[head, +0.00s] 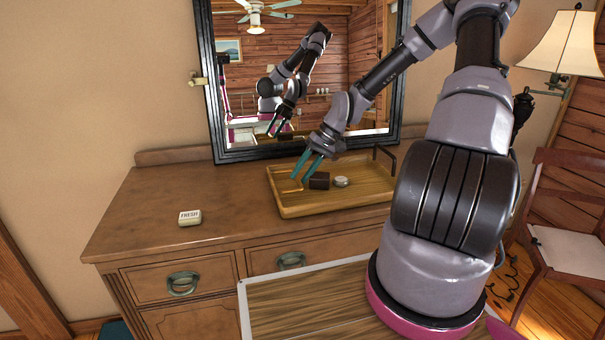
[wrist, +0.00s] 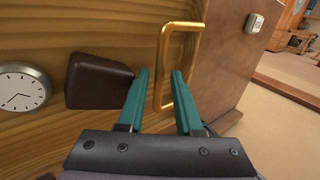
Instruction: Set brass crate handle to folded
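The wooden crate (head: 335,207) is a shallow tray on the dresser. Its brass handle (head: 291,189) is a thin squared loop at the crate's left end, partly hidden by my fingers in the head view. In the wrist view the brass handle (wrist: 162,62) shows its long bar between my two fingers, with short arms leading right toward the crate's end wall. I cannot tell its exact angle. My gripper (head: 306,168) points down over that end. In the wrist view my gripper (wrist: 161,72) is open, teal fingers apart on either side of the bar, with gaps showing.
A dark brown block (head: 319,181) and a small round clock (head: 341,182) are in the crate beside my gripper. A dark handle (head: 385,153) stands up at the right end. A "FRESH" box (head: 190,218) sits left on the dresser. A mirror (head: 240,85) stands behind.

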